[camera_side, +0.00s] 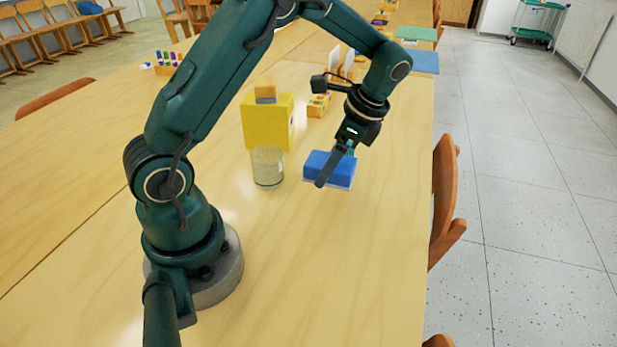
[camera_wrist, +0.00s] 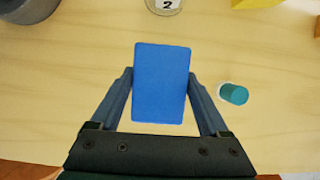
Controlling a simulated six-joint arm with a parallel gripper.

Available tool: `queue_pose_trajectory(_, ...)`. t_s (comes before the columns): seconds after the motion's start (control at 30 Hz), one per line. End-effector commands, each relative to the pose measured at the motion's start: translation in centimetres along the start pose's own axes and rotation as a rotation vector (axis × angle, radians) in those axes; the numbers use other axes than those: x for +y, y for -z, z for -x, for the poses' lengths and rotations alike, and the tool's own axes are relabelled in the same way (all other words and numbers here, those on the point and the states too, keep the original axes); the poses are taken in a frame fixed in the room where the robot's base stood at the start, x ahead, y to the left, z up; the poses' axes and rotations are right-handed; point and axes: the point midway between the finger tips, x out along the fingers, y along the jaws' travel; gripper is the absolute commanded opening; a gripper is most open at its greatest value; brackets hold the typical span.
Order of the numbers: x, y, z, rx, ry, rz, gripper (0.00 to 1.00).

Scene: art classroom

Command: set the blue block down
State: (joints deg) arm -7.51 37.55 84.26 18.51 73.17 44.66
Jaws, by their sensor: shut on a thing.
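The blue block (camera_wrist: 162,100) is between the two fingers of my gripper (camera_wrist: 161,75) in the wrist view, with a finger against each long side. In the side view the blue block (camera_side: 340,168) has a whitish lower edge and sits level, at or just above the wooden table. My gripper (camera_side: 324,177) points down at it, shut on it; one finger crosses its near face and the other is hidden. I cannot tell whether the block's underside touches the table.
A glass jar (camera_side: 267,168) stands left of the block, with a yellow box (camera_side: 268,125) behind it. A small tray of colored pieces (camera_side: 318,105) lies farther back. In the wrist view a teal cylinder (camera_wrist: 236,94) is close on the right. The table in front is clear.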

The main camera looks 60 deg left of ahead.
Motion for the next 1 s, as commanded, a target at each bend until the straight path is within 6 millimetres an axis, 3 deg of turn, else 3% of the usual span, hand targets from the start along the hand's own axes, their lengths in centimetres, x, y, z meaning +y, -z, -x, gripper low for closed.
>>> queue_pose_trajectory(0.17,0.1,1.3,-0.4,-0.001,-0.002,-0.001,0.19)
queue_pose_trajectory(0.47,0.2,2.6,-3.8,-0.003,-0.002,0.0,0.19)
queue_pose_trajectory(0.87,0.1,2.8,-4.2,-0.001,-0.001,0.0,0.19)
queue_pose_trajectory(0.9,0.1,2.8,-4.2,-0.001,0.0,0.0,0.87)
queue_pose_trajectory(0.93,0.1,2.8,-4.2,-0.001,0.0,0.0,0.98)
queue_pose_trajectory(1.0,0.1,2.8,-4.2,-0.001,-0.001,0.0,1.0)
